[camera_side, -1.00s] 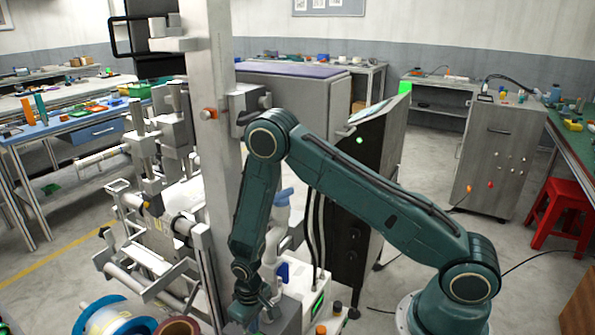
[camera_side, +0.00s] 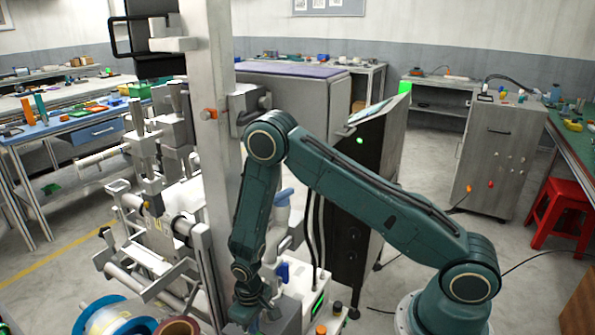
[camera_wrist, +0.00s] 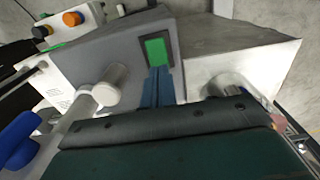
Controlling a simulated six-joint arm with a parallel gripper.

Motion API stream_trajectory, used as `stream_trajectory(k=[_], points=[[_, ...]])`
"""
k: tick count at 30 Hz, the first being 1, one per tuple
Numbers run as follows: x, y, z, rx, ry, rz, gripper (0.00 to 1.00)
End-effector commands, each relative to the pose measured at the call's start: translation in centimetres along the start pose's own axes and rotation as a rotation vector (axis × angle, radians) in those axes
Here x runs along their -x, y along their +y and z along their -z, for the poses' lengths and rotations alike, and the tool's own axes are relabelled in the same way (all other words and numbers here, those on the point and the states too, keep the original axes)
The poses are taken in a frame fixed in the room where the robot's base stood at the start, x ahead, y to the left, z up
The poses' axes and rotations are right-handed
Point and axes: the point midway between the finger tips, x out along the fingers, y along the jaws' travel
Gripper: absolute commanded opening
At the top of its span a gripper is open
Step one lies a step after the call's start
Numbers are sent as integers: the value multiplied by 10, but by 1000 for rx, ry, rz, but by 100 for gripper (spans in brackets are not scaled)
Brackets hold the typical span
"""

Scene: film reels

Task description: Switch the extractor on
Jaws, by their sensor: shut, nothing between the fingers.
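A green rocker switch (camera_wrist: 157,52) in a black frame sits on a dark grey box (camera_wrist: 115,48). The switch face looks bright green. My gripper (camera_wrist: 158,75) is shut and empty, with its blue-grey fingertips at the lower edge of the switch; I cannot tell whether they press on it. In the side view my gripper (camera_side: 262,312) is low beside the grey box (camera_side: 288,318), and the switch is hidden there.
A white control unit with an orange knob (camera_wrist: 72,18) and a black knob (camera_wrist: 40,31) stands beside the box. A blue-handled part (camera_wrist: 18,140) and a pale pipe (camera_wrist: 105,90) are close to my gripper. A tall grey column (camera_side: 212,130) rises behind it.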

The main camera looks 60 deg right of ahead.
Motion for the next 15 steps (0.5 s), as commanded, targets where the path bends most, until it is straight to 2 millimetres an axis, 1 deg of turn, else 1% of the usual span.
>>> stream_trajectory(k=[15], points=[[-6,0,0,0,0,0,0]])
